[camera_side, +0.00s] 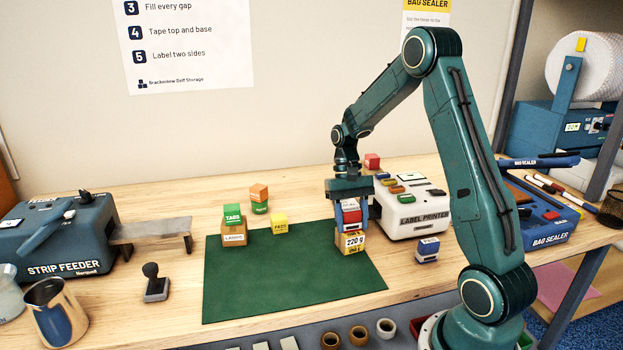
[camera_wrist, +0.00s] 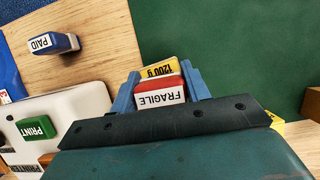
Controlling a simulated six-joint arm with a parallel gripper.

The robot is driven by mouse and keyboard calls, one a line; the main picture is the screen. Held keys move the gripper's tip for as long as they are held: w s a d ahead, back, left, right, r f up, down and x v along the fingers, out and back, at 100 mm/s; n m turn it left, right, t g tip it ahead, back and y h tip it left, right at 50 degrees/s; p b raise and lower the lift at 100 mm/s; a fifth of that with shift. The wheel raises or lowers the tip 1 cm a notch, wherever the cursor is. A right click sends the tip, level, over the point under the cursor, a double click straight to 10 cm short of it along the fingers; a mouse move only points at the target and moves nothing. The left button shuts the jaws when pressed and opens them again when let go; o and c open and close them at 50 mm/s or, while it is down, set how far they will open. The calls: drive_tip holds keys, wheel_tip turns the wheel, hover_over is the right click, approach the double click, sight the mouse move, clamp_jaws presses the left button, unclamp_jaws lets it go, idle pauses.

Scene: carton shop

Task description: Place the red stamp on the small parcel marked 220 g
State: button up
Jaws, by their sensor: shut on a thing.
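The red stamp (camera_side: 352,215) is held between the blue fingers of my gripper (camera_side: 349,224). In the wrist view the red stamp (camera_wrist: 159,90) shows a white FRAGILE label. The small yellow parcel (camera_side: 351,244), with a white label reading 220 g, sits directly below it near the right side of the green mat (camera_side: 290,275). The stamp's underside is at the parcel's top; I cannot tell if they touch. In the wrist view the parcel (camera_wrist: 158,69) shows just beyond the stamp, its label upside down and partly hidden.
The label printer (camera_side: 412,218) stands close on the right, with several small blocks on top. A blue PAID stamp (camera_side: 427,250) stands right of the mat. Left are a brown parcel (camera_side: 234,236) with a green TABS block (camera_side: 232,212) and a yellow cube (camera_side: 279,220). The mat's front is clear.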

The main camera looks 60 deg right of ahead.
drive_tip(key=shift+f, duration=0.2)
drive_tip(key=o, duration=1)
drive_tip(key=shift+r, duration=0.1)
drive_tip(key=v, duration=1.2)
drive_tip(key=shift+a+r, duration=0.1)
drive_tip(key=shift+r, duration=0.05)
idle(0.4)
